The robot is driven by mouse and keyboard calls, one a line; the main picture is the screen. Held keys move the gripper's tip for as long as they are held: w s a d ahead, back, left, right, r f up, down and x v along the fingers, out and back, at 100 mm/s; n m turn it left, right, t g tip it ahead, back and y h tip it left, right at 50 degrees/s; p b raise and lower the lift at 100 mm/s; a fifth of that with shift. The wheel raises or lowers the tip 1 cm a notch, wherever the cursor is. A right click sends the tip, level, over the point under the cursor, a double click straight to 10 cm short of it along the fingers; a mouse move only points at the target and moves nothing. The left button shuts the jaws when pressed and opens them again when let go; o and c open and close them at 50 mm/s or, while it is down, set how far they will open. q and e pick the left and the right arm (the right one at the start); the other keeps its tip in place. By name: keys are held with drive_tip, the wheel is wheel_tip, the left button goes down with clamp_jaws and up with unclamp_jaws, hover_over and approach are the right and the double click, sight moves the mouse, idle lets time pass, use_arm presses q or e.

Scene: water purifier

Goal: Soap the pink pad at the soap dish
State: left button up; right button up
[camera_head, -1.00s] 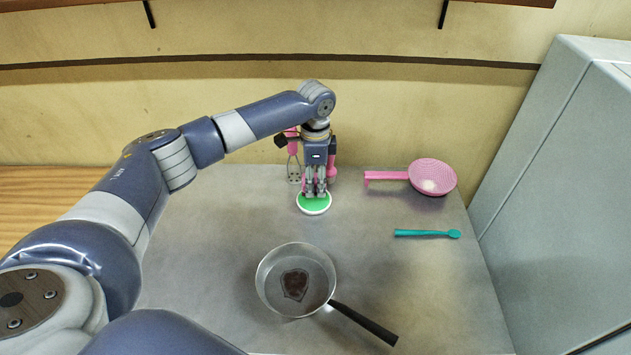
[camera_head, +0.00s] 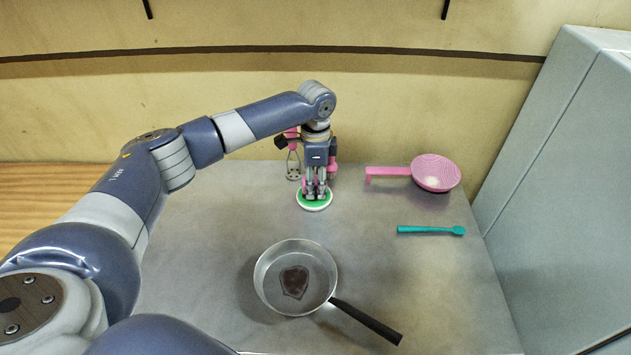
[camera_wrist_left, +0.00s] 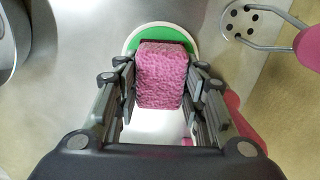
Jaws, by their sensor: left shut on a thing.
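The pink pad (camera_wrist_left: 163,78) is held between the fingers of my left gripper (camera_wrist_left: 160,95) in the left wrist view. The soap dish (camera_head: 314,204) is a round white dish with a green inside, on the grey counter below the gripper. It also shows behind the pad in the left wrist view (camera_wrist_left: 160,32). In the head view my left gripper (camera_head: 315,195) points straight down over the dish, and its fingers hide most of the pad. I cannot tell whether the pad touches the green surface. My right gripper is not in view.
A pan (camera_head: 296,277) with a dark stain stands in front, its black handle pointing right. A masher (camera_head: 294,170) stands behind the gripper. Counter between dish and strainer is clear.

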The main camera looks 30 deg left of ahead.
sight(316, 180)
use_arm(q)
drive_tip(key=shift+f, duration=0.5)
idle(0.4)
drive_tip(key=shift+s+f+p, duration=0.15)
drive_tip(key=shift+p, duration=0.3)
idle(2.1)
wheel_tip(316, 180, up, 2)
drive_tip(key=shift+r+p, duration=0.1)
drive_tip(key=shift+p, duration=1.1)
wheel_tip(316, 180, up, 5)
drive_tip(key=p, duration=0.5)
drive_tip(key=shift+p, duration=0.35)
